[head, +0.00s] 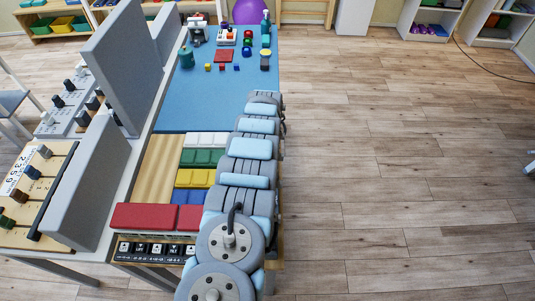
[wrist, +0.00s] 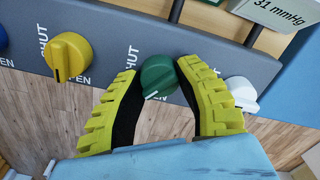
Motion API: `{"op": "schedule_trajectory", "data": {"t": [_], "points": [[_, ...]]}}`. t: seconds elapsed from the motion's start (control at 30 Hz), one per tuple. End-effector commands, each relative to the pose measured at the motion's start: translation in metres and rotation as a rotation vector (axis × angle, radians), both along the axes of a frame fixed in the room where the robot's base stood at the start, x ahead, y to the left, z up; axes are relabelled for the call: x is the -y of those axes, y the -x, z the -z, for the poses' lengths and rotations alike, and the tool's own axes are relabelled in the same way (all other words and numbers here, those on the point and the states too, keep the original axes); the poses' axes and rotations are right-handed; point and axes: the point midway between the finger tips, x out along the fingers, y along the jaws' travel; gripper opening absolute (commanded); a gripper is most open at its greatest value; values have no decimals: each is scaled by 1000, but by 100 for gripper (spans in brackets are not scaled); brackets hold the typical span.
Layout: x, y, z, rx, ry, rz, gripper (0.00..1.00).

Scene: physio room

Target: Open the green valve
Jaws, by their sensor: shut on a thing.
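The green valve (wrist: 160,78) is a round knob on a dark grey panel in the wrist view. A pale mark shows at its lower left edge. A SHUT label stands to its upper left, and lettering below it is partly hidden. My gripper (wrist: 157,70) has one yellow-ribbed finger on each side of the knob and is shut on it. In the head view my arm stretches along the bench's right side. The gripper and green valve cannot be made out there.
A yellow knob (wrist: 68,57) sits left of the green one and a white knob (wrist: 241,94) close right, near my right finger. A display reading 31 mmHg (wrist: 280,12) is above. The bench's blue mat (head: 210,95) holds small objects. Floor (head: 400,170) to the right is clear.

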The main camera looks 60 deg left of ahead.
Motion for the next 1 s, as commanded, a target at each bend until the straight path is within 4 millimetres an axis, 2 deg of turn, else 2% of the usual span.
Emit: {"op": "schedule_trajectory", "data": {"t": [0.5, 0.7, 1.0], "points": [[0, -1, 3, 3, -2, -449, 0], [0, -1, 3, 3, 0, -563, 0], [1, 0, 3, 0, 2, -645, 0]]}}
